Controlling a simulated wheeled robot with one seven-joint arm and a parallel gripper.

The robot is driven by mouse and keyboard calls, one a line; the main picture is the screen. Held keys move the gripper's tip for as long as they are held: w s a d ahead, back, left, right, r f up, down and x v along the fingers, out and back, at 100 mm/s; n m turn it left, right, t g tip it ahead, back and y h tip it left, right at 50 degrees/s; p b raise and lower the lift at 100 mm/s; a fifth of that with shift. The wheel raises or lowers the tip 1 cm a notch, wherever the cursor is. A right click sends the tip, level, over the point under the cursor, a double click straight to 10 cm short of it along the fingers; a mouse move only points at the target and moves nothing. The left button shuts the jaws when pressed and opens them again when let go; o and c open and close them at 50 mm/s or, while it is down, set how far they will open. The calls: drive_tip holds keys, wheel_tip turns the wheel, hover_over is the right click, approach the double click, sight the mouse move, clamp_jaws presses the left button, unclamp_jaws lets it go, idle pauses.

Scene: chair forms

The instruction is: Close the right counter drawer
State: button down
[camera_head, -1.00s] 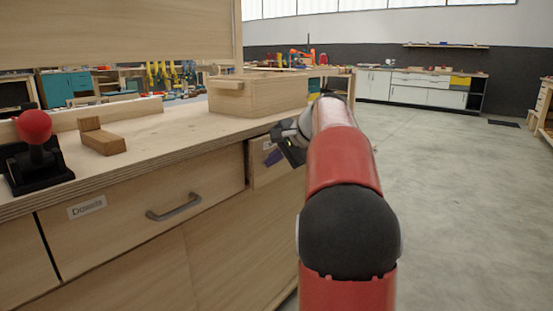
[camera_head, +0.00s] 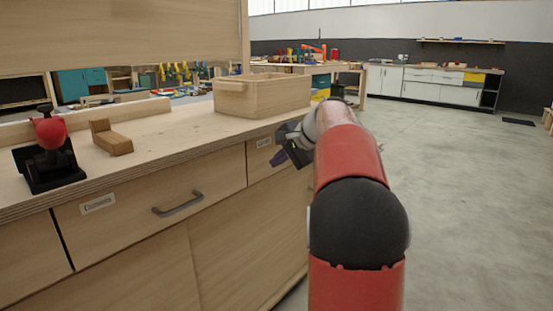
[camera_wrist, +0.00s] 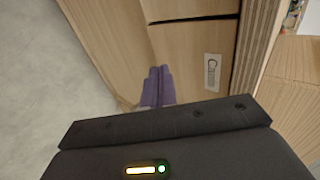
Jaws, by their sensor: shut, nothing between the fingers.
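The right counter drawer (camera_head: 259,162) is at the far end of the counter front. Its pale wooden face looks about flush with the neighbouring drawer (camera_head: 150,208); a small leftover gap cannot be ruled out. The wrist view shows its face (camera_wrist: 190,60) with a white label and a dark seam along one side. My gripper (camera_head: 279,158) is at this drawer, partly covering its right part. Its purple fingers (camera_wrist: 158,85) are together, empty, with their tips at or very near the face; contact cannot be told. The drawer's handle is not visible.
Open concrete floor (camera_head: 455,190) lies to the right. The counter edge (camera_wrist: 258,45) runs close beside my fingers in the wrist view.

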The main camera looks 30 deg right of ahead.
drive_tip(key=p+v, duration=0.1)
drive_tip(key=v, duration=0.8)
drive_tip(key=shift+r, duration=0.15)
drive_tip(key=s+a+f+n+g+h+p, duration=0.1)
drive_tip(key=s+a+f+n, duration=0.2)
drive_tip(key=s+a, duration=0.4)
drive_tip(key=s+a+f+n+g+p, duration=0.1)
drive_tip(key=s+a+f+n, duration=0.15)
drive_tip(key=s+a, duration=0.45)
drive_tip(key=s+a+f+n+g+h+p, duration=0.1)
drive_tip(key=s+a+f+n+h, duration=0.1)
drive_tip(key=s+a+f+n, duration=0.6)
drive_tip(key=s+f, duration=0.3)
drive_tip(key=s, duration=0.1)
drive_tip(key=shift+s+a+f+h, duration=0.25)
drive_tip(key=shift+s+a+h, duration=0.05)
drive_tip(key=shift+a, duration=0.1)
